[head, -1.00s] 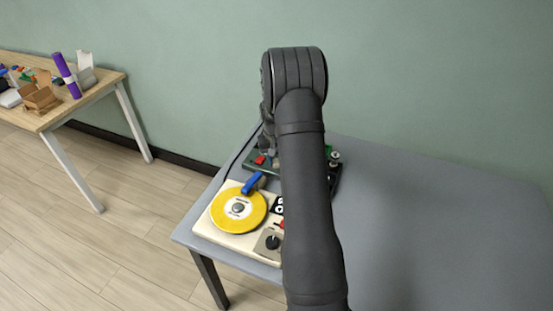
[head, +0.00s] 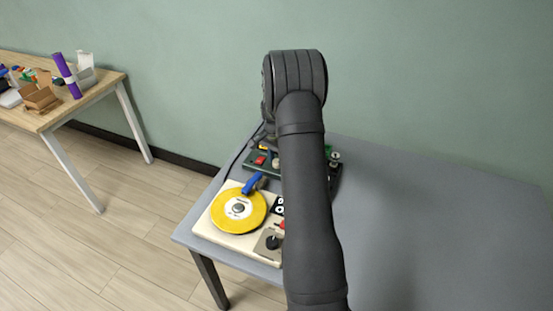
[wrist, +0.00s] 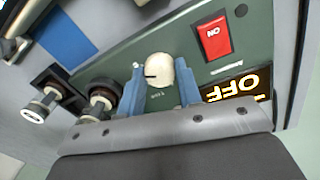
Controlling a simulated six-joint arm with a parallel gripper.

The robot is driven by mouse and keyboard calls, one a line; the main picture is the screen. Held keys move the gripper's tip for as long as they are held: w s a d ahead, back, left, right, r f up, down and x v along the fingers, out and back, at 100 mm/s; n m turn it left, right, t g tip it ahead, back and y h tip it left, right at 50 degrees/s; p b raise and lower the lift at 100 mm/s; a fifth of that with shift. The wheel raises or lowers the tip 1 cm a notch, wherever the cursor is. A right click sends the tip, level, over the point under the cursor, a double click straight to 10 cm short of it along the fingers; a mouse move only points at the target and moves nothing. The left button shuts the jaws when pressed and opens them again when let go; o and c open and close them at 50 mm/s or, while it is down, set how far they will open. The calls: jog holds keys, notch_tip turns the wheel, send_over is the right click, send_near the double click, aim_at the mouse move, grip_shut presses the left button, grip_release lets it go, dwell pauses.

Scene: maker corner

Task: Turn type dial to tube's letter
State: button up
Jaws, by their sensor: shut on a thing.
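In the wrist view, a round cream dial (wrist: 159,68) with a dark pointer line on its left side stands on a dark green panel (wrist: 120,62). My gripper (wrist: 160,80) has its blue fingers on both sides of the dial, shut on it. Small lettering shows on the panel beside the dial, too small to read. Two dark sockets or knobs with pale ends (wrist: 100,97) are left of the gripper; I cannot tell if one is the tube, and no tube letter is legible.
A red rocker switch (wrist: 212,38) marked ON and a lit display (wrist: 238,86) reading OFF are right of the dial. A record player with a yellow disc (head: 239,210) stands in front on the grey table (head: 440,210). The table's right side is clear.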

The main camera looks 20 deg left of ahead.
jog(key=shift+m, duration=0.6)
jog(key=o, duration=1)
jog(key=shift+c, duration=0.2)
notch_tip(320, 180, up, 17)
jog(key=a, duration=0.1)
jog(key=shift+w+r, duration=0.15)
jog(key=shift+r, duration=0.05)
jog(key=shift+f, duration=0.1)
jog(key=f, duration=1.1)
jog(key=d+f, duration=0.1)
jog(key=f, duration=0.5)
jog(key=shift+f, duration=0.1)
